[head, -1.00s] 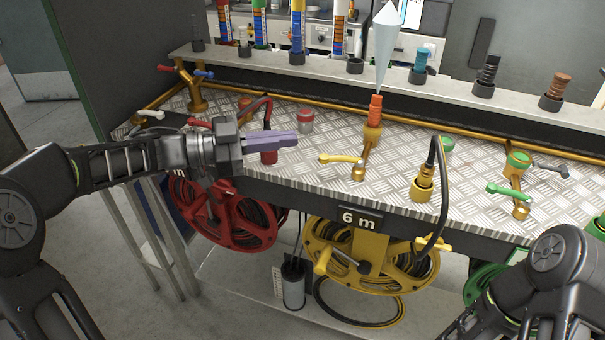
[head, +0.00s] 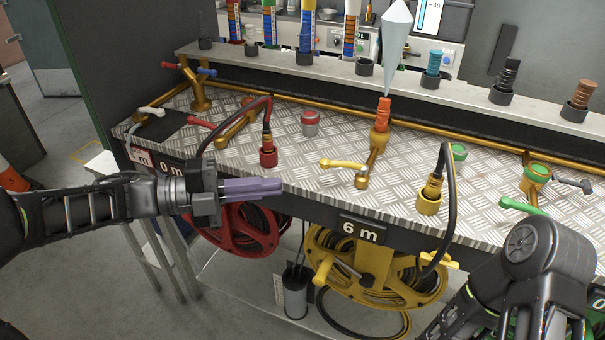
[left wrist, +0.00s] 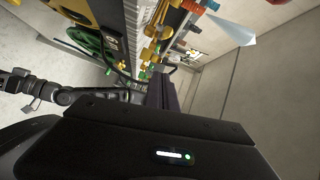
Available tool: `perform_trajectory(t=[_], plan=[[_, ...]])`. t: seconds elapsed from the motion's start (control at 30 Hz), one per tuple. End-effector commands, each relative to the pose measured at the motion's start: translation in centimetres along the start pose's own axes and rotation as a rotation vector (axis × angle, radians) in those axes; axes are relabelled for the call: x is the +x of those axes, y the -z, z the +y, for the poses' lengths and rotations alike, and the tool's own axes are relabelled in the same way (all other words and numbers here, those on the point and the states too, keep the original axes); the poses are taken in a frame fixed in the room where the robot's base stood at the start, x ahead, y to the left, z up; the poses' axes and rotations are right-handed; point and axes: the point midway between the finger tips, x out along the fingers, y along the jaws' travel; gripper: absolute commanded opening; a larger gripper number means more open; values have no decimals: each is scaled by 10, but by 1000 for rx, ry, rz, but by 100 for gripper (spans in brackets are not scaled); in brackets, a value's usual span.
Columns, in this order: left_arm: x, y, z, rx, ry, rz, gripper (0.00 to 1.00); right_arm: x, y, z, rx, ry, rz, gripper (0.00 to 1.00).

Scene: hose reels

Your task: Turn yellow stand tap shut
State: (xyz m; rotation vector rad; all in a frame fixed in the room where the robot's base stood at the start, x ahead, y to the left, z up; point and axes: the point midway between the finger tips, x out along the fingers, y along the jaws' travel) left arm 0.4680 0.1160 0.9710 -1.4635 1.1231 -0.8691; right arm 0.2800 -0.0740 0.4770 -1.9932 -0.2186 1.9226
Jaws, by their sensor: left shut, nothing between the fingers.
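The yellow stand tap has a yellow lever (head: 343,163) on a brass stand (head: 376,150) on the tread-plate bench. The lever points left, across the line of the pipe. An orange nozzle (head: 383,110) tops the stand, and a pale cone, like a spray of water, rises from it. My left gripper (head: 281,187) is shut and empty, left of the lever and lower in the picture, near the bench's front edge. Its dark fingers also show in the left wrist view (left wrist: 160,92). My right arm enters at bottom right; its fingers do not show.
A red hose coupling (head: 268,156) with its arching hose stands behind my left gripper. A yellow coupling (head: 429,198) with a black hose stands right of the tap. A green lever (head: 520,206) is farther right. Red and yellow reels (head: 345,268) hang below the bench edge.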

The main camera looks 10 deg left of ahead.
Motion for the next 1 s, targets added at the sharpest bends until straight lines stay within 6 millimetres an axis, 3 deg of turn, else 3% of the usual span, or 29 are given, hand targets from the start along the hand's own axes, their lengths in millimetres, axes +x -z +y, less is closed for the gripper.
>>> perform_trajectory(t=[0.27,0.63,0.8,1.0], plan=[[29,1,0,-2,0,4,0,-1,0,0,0,0,0,36],[102,1,0,-3,0,4,0,-1,0,0,0,0,0,36],[106,-27,-1,-3,2,1,0,-3,0,-1,0,0,0,36],[108,-38,0,-1,0,1,0,-4,0,-2,0,0,0,36]])
